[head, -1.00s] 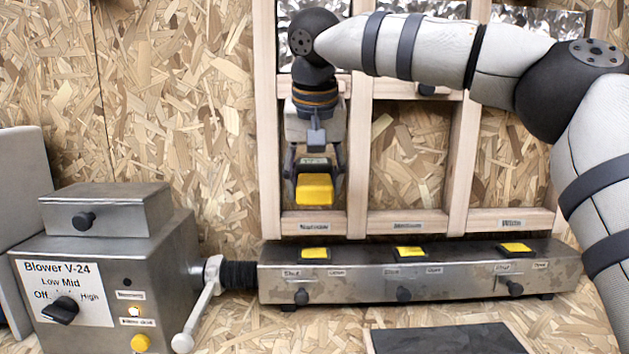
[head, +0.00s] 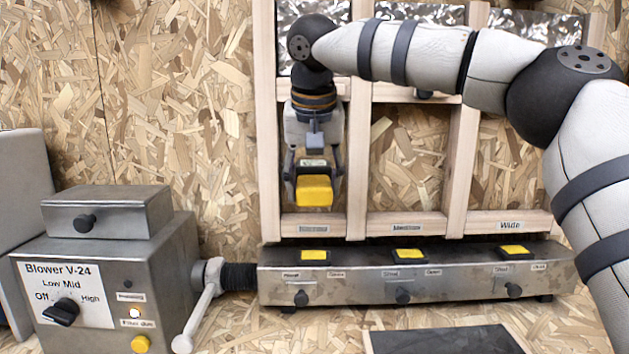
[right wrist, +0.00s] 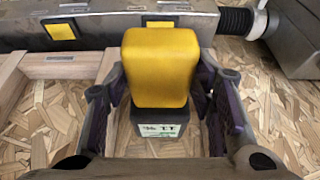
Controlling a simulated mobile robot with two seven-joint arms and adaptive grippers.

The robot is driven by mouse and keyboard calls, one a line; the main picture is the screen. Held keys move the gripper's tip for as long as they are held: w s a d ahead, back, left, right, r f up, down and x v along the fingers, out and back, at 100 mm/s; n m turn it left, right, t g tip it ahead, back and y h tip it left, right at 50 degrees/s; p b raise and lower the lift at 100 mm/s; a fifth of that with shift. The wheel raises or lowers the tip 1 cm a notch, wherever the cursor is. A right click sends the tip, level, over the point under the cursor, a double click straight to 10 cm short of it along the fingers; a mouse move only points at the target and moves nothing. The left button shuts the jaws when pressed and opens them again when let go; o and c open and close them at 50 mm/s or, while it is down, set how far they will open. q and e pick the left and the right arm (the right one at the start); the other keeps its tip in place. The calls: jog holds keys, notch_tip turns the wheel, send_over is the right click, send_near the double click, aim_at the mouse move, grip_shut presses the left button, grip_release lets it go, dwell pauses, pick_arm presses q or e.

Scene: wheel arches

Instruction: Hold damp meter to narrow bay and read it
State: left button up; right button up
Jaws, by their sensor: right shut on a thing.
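The damp meter (head: 314,190) has a yellow body and a dark end with a small display, which shows in the right wrist view (right wrist: 162,130). The display has dark marks on pale green, too small to read surely. My right gripper (head: 313,176) is shut on the meter and holds it in front of the left bay. This narrow bay (head: 330,222) has a wooden frame and a blurred label on its bottom rail. I cannot tell whether the meter touches the board behind. My left gripper is not in view.
A metal duct box (head: 350,286) with yellow pads and several knobs runs below the bays. The blower (head: 110,270) stands at left, one small lamp lit, joined to the box by a black hose (head: 240,276). A dark mat (head: 445,340) lies in front.

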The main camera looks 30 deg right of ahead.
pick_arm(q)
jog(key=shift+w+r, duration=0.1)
pick_arm(e)
jog(key=shift+r, duration=0.1)
jog(key=shift+s+a+r+p, duration=0.2)
jog(key=shift+s+a+p, duration=0.1)
jog(key=shift+s, duration=0.3)
jog(key=shift+s+a+r+p, duration=0.15)
jog(key=shift+s+a+p, duration=0.15)
jog(key=shift+s, duration=0.25)
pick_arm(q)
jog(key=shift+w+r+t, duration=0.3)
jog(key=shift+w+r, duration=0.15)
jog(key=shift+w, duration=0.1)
pick_arm(e)
jog(key=s+a, duration=0.1)
jog(key=s, duration=0.1)
jog(key=s+a, duration=0.1)
jog(key=s, duration=0.1)
jog(key=s+a+f, duration=0.1)
jog(key=s+a, duration=0.1)
jog(key=shift+s, duration=0.1)
